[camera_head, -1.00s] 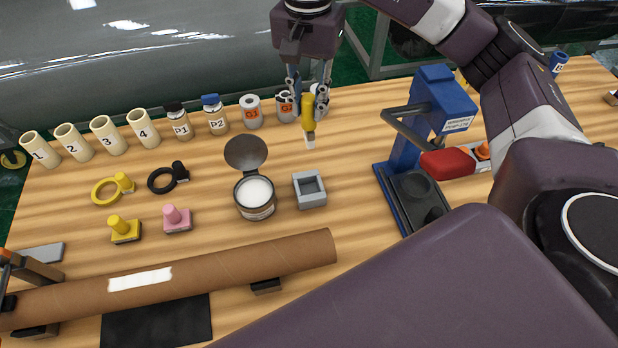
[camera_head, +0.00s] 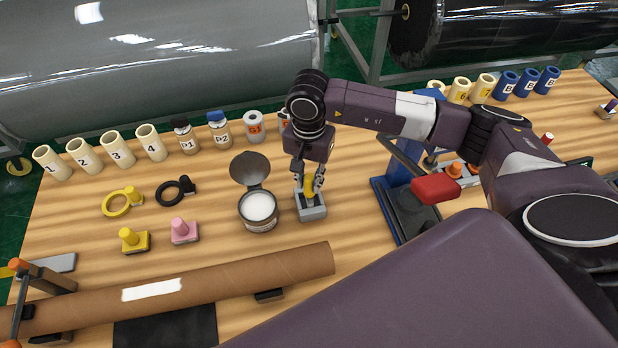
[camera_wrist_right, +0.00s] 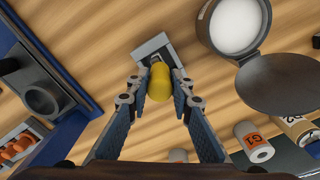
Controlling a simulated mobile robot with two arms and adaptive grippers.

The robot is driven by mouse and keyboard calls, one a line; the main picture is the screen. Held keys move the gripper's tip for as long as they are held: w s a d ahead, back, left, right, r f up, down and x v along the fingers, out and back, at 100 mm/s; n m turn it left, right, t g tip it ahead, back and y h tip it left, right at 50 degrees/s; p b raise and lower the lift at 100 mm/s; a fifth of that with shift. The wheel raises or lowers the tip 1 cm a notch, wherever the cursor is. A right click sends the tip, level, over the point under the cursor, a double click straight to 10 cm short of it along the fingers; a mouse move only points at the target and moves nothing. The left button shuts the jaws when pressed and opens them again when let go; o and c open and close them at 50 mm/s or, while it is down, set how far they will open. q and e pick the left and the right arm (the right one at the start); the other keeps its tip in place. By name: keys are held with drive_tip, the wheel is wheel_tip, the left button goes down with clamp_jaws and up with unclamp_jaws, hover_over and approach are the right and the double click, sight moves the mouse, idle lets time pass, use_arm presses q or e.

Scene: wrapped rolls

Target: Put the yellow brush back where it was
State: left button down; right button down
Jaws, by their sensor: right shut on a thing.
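The yellow brush (camera_head: 308,188) is held by its handle in my right gripper (camera_head: 308,186), which is shut on it. The brush is roughly upright at the grey square holder (camera_head: 312,211), right of the open can. Its lower end is hidden, so I cannot tell how deep it sits in the holder. In the right wrist view the brush's yellow handle (camera_wrist_right: 160,82) lies between the fingers (camera_wrist_right: 158,90), in front of the grey holder (camera_wrist_right: 148,46). My left gripper is not in view.
An open can of white paste (camera_head: 258,210) with its lid raised stands just left of the holder. A blue press (camera_head: 395,185) with a red handle stands to the right. A long cardboard tube (camera_head: 210,282) lies in front. Numbered cups and bottles line the back.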

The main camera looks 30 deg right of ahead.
drive_tip(key=shift+f, duration=0.55)
drive_tip(key=shift+f+b, duration=0.2)
drive_tip(key=shift+b, duration=0.1)
drive_tip(key=c, duration=1.7)
unclamp_jaws()
drive_tip(key=shift+r, duration=0.1)
drive_tip(key=shift+r, duration=0.15)
wheel_tip(320, 180, up, 11)
drive_tip(key=b, duration=0.4)
drive_tip(key=shift+w, duration=0.1)
drive_tip(key=shift+r, duration=0.5)
